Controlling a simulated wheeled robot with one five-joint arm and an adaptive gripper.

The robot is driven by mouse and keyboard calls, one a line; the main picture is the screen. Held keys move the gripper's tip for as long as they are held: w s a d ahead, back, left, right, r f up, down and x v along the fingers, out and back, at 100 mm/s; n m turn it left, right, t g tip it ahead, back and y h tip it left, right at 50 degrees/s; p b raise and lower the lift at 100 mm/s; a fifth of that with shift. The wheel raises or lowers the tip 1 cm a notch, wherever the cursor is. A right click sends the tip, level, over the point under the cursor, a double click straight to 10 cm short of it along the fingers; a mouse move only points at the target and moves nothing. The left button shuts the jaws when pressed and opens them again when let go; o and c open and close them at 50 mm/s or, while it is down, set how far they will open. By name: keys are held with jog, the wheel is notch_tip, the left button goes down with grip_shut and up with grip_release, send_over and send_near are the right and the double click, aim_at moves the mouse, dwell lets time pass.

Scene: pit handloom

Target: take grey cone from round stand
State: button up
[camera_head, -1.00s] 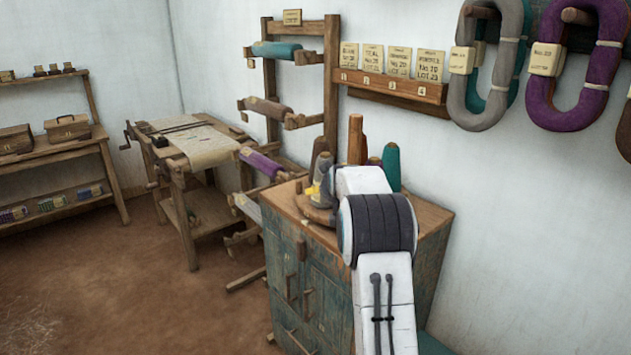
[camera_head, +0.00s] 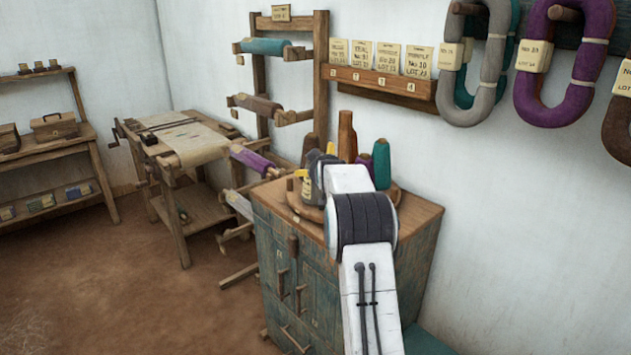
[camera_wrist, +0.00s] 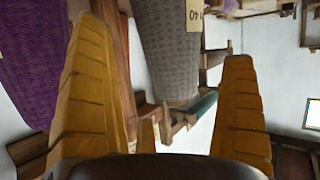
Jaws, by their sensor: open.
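The round stand (camera_head: 299,206) is a wooden disc on top of the cabinet, partly hidden by my arm. Cones stand on it: brown (camera_head: 347,138), teal (camera_head: 381,165), a mostly hidden purple one, and a dark greyish one (camera_head: 310,146) behind my gripper. In the wrist view the grey cone (camera_wrist: 168,50) is large, ribbed and labelled, and appears between my yellow fingers, beyond their tips. A purple cone (camera_wrist: 35,65) is at the left there, beyond the left finger. My gripper (camera_wrist: 165,75) is open and empty. In the head view it is low over the stand's left side.
The green cabinet (camera_head: 300,275) carries the stand. A wooden rack with rolls (camera_head: 276,47) stands behind to the left, by a work table (camera_head: 178,140). Cards on a wall ledge (camera_head: 380,80) and hanging yarn hanks (camera_head: 480,70) are on the right wall. Floor is clear at left.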

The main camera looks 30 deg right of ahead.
jog(key=shift+p+x, duration=2.35)
jog(key=shift+w+a, duration=0.1)
jog(key=shift+c, duration=0.3)
jog(key=c, duration=1.1)
jog(key=shift+r, duration=0.1)
